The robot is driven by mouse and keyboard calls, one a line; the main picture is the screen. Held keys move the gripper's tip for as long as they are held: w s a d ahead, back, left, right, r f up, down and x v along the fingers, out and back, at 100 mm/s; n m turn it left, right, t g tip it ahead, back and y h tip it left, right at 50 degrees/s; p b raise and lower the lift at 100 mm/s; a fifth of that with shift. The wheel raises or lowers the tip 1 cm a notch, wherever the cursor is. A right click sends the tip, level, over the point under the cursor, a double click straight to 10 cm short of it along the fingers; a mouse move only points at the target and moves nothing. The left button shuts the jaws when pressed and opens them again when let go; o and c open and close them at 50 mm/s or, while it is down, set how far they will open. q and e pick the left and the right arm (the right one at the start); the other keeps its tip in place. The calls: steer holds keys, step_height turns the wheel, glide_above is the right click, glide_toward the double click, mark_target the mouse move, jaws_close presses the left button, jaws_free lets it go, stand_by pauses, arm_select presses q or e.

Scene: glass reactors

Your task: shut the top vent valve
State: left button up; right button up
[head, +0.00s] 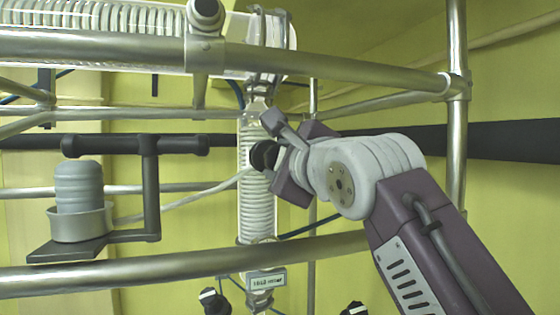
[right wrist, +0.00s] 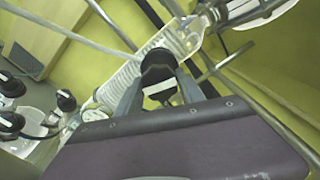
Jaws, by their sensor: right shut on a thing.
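A black knob (head: 264,155) sits in front of the upright glass coil condenser (head: 258,205) in the head view. In the right wrist view the black knob (right wrist: 157,66) has a white stripe across its end, nearly level in the picture. My right gripper (head: 272,160) is shut on this knob, with one finger on each side of it. A small plate (head: 266,281) below the condenser carries lettering too small to read surely. Whether the valve is open or shut I cannot tell. My left gripper is in neither view.
Metal frame rails (head: 180,271) cross in front of and above the condenser. A dark bracket (head: 150,190) with a grey ribbed cylinder (head: 78,186) stands at the left. Other black knobs (head: 213,300) show low down, and several (right wrist: 66,100) at the left of the wrist view.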

steer(key=m, duration=0.4)
steer(key=shift+a+f+m, duration=0.1)
steer(key=shift+f+m, duration=0.15)
steer(key=shift+m, duration=2.05)
steer(key=o, duration=1.4)
steer(key=shift+s+r, duration=0.1)
steer(key=shift+r, duration=0.05)
